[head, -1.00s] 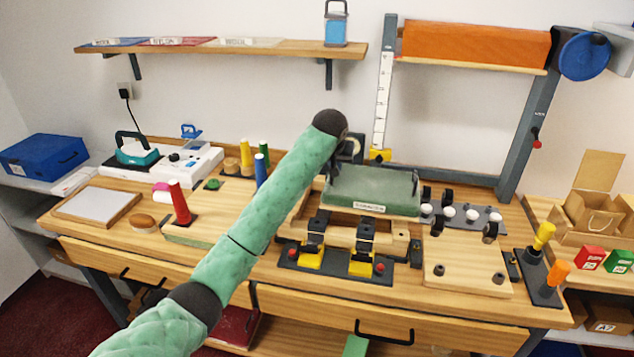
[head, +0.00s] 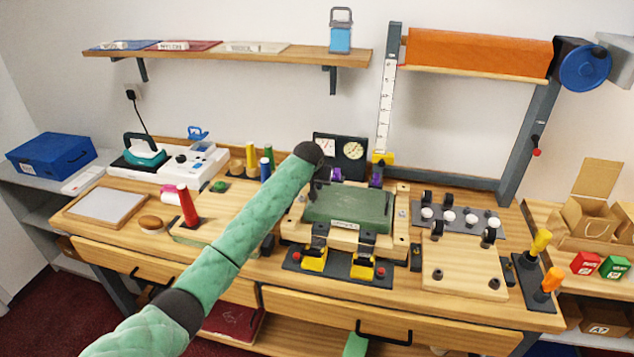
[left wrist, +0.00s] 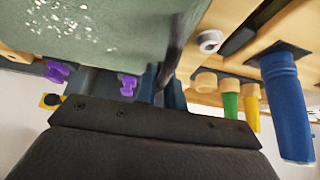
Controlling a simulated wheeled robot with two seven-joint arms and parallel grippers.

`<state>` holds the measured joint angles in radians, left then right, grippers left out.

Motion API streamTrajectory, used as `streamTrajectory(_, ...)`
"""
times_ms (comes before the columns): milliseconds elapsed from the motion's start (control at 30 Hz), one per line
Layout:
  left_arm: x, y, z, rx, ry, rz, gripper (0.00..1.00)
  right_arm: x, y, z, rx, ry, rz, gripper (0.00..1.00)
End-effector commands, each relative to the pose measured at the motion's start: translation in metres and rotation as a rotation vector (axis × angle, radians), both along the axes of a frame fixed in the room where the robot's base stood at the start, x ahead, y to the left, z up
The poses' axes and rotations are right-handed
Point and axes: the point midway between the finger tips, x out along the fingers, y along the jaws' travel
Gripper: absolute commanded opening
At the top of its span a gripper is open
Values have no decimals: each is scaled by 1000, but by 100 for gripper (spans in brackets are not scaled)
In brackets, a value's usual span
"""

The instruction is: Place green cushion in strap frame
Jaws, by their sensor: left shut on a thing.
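The green cushion (head: 350,207) lies flat over the opening of the wooden strap frame (head: 402,222), whose rim shows around it. I cannot tell whether it rests on the bottom. The cushion fills the upper left of the left wrist view (left wrist: 100,25). My left gripper (head: 318,184) is at the cushion's left back edge, partly hidden by my forearm, and is shut on it; its dark fingers also show in the left wrist view (left wrist: 172,72). My right gripper is not in view.
Yellow and black clamps (head: 314,258) stand along the frame's front, purple ones (head: 376,180) at its back. A dial panel (head: 341,152) stands behind. Thread cones (head: 188,206) are to the left, a board with white knobs (head: 449,216) to the right.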

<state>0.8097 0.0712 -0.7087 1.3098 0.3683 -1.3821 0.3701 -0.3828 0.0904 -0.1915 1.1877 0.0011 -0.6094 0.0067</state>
Motion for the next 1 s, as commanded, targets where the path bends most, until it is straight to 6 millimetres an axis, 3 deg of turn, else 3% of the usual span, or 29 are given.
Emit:
streamTrajectory(267,0,0,-3,-2,-1,0,0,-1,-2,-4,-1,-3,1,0)
streamTrajectory(300,0,0,-4,0,-1,0,12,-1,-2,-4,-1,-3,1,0)
streamTrajectory(400,0,0,-4,0,-1,0,32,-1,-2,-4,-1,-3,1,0)
streamTrajectory(833,-4,1,2,-1,-2,0,32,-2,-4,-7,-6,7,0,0)
streamTrajectory(1000,-17,6,23,-2,-4,1,32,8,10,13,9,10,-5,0)
